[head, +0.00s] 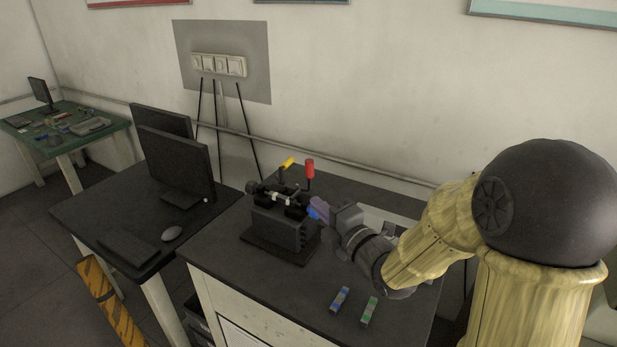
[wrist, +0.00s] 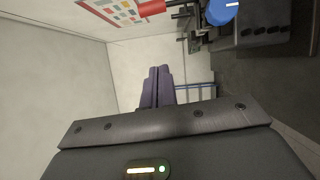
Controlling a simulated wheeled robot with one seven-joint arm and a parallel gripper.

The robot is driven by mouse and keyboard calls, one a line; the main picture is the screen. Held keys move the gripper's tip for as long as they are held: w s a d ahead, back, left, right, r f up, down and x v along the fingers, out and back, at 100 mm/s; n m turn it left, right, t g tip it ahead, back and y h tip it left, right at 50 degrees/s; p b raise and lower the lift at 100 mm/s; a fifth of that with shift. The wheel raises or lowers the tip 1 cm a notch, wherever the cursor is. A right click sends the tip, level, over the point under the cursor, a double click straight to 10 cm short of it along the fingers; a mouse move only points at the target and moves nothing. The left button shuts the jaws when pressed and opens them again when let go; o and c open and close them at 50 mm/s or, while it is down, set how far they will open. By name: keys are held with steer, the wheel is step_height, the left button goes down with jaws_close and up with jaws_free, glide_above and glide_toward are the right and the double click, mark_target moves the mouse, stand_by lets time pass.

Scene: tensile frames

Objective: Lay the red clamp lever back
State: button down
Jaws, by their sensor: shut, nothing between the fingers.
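The red clamp lever (head: 309,168) stands about upright on the right side of the dark test fixture (head: 277,228). Its red grip also shows at the top of the wrist view (wrist: 151,8). A yellow lever (head: 287,163) beside it tilts up to the right. My gripper (head: 318,206) is to the right of the fixture, below the red grip and apart from it. In the wrist view its purple fingers (wrist: 157,86) are together with nothing between them. A blue round part (wrist: 222,11) is close to the gripper, on the fixture's near side.
The fixture stands on a dark bench top (head: 222,258). Two small coloured strips, one blue-marked (head: 340,299) and one green-marked (head: 369,311), lie at the front. Monitors (head: 176,163), a keyboard and a mouse (head: 172,233) are to the left. The wall is behind.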

steer(key=shift+w+a+r+p, duration=0.1)
steer(key=shift+w+a+p, duration=0.45)
steer(key=shift+w+p, duration=0.85)
steer(key=shift+w+a+r+p, duration=0.1)
steer(key=shift+w+a+p, duration=0.6)
steer(key=shift+w, duration=1.35)
steer(key=shift+w+a+r+p, duration=0.1)
steer(key=shift+w+a+p, duration=0.3)
steer(key=shift+w+p, duration=1.1)
steer(key=shift+w, duration=0.2)
steer(key=shift+a, duration=0.1)
